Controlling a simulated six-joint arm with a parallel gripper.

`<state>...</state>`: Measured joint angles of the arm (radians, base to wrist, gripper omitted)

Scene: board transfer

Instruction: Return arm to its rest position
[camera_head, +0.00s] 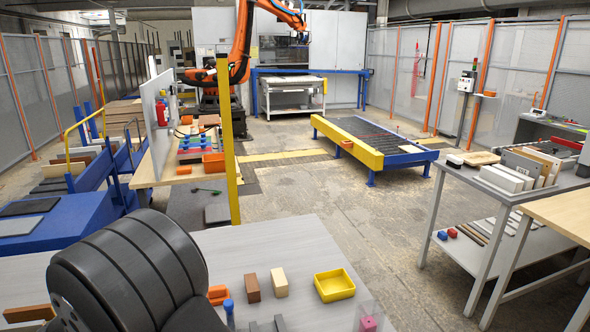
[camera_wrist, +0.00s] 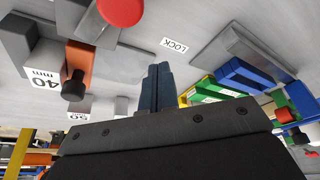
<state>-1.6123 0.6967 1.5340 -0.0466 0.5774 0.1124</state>
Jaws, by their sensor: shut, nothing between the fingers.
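My gripper (camera_wrist: 158,86) shows in the wrist view as two dark blue-grey fingers side by side, pressed together with nothing between them. Beyond the fingers is a pale grey surface (camera_wrist: 195,58) with a "LOCK" label. I cannot tell how far the fingers are from it. In the head view, a large dark rounded part of my arm (camera_head: 130,265) fills the lower left, over the light grey table (camera_head: 290,240). My fingers cannot be made out for certain in that view.
An orange block (camera_head: 218,294), brown block (camera_head: 252,288), cream block (camera_head: 279,282), yellow tray (camera_head: 334,285) and pink cube (camera_head: 368,324) stand on the table. A yellow post (camera_head: 229,140) rises behind it. The wrist view shows a red round knob (camera_wrist: 121,10) and a blue block (camera_wrist: 243,76).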

